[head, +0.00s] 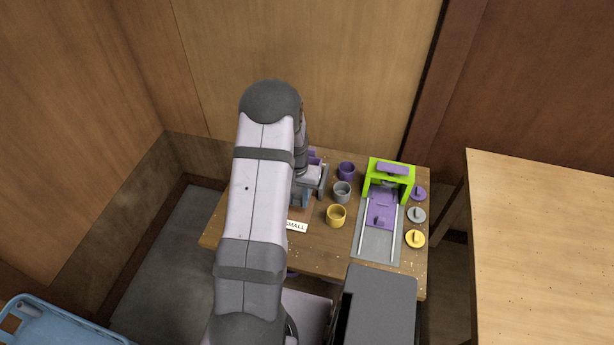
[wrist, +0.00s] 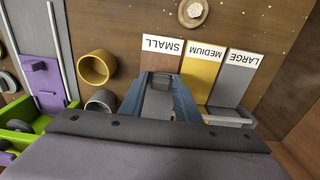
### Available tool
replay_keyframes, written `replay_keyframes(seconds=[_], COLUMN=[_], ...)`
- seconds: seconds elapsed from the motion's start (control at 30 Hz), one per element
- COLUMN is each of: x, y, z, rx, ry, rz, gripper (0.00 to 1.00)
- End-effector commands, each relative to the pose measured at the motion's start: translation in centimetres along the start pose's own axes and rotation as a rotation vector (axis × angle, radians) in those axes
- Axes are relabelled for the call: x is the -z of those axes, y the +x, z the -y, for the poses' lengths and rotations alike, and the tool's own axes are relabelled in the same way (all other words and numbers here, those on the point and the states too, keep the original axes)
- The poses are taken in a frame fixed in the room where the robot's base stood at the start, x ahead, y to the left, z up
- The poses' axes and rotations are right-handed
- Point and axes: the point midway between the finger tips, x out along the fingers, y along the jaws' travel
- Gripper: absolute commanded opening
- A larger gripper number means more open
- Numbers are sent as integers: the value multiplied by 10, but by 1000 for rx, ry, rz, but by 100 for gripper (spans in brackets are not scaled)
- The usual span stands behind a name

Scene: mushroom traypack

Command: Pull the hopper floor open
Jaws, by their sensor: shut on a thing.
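The hopper floor itself is not clearly visible. A purple part (head: 314,157) shows just behind my gripper.
Purple (head: 346,171), grey (head: 342,192) and yellow (head: 336,215) cups stand right of my gripper. Beyond them are a green frame (head: 378,166) with a purple slide (head: 381,212) on rails and several coloured lids.

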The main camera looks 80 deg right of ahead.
Motion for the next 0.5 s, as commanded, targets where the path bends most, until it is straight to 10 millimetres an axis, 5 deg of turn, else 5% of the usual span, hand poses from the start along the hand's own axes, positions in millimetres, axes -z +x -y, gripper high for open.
replay_keyframes(seconds=[0.03,0.5], x=[-22,-26], y=[18,18], z=[-2,-3], rx=[-6,-6], ry=[3,4], rz=[48,50], gripper=[17,16])
